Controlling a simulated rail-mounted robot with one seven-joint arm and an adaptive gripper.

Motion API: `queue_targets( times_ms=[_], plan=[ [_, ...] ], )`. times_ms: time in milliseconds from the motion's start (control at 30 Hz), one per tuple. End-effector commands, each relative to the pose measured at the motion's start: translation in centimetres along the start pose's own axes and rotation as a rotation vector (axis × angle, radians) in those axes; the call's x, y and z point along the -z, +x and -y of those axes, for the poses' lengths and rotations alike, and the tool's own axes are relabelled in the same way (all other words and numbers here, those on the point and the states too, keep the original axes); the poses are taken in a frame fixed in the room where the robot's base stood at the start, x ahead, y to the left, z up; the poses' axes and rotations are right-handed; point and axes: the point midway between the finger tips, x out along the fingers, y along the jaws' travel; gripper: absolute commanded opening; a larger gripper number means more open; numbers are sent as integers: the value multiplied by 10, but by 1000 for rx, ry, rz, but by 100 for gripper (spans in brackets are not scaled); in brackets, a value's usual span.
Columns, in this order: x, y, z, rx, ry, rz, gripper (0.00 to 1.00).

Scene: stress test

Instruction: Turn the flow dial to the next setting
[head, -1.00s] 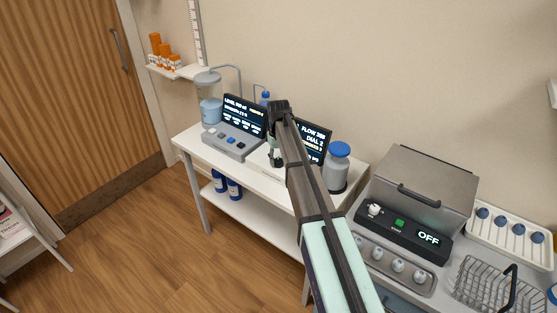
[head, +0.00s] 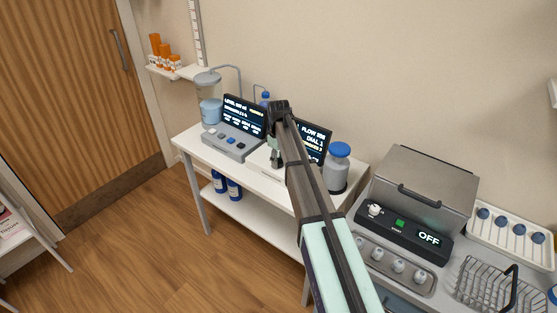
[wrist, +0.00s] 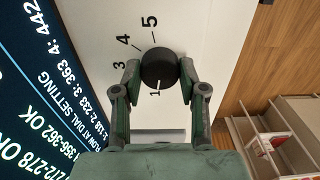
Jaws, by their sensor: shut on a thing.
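The flow dial (wrist: 158,64) is a round black knob on a white panel (wrist: 192,25) in the wrist view, with the numerals 3, 4, 5 and a 1 showing around it. A short pale mark shows on the knob's near edge. My gripper (wrist: 159,76) is shut on the knob, one finger on each side. In the head view my gripper (head: 275,158) is at the panel and my arm hides the dial. The flow display (head: 313,140) stands partly behind my arm. Its small text is hard to read. It also shows in the wrist view (wrist: 40,95).
A level console (head: 230,143) stands left on the white cart (head: 190,140). A grey blue-capped bottle (head: 337,168) stands close right of my arm. A lidded metal unit (head: 425,190) reading OFF, a wire basket (head: 495,285) and a white rack (head: 510,235) are further right.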

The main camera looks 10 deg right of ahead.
Motion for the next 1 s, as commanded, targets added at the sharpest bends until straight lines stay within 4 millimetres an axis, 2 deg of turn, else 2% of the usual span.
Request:
queue_targets(
  times_ms=[333, 367, 400, 433, 767, 867, 1000],
  plan=[
    [-1, 1, 1, 2, -5, 2, 7],
    [-1, 1, 1, 2, -5, 2, 45],
    [-1, 1, 1, 2, -5, 2, 59],
    [-1, 1, 1, 2, -5, 2, 67],
    [0, 0, 0, 1, -4, 0, 67],
    [0, -6, 0, 0, -3, 0, 67],
    [0, -23, 0, -1, -3, -1, 67]
  ],
)
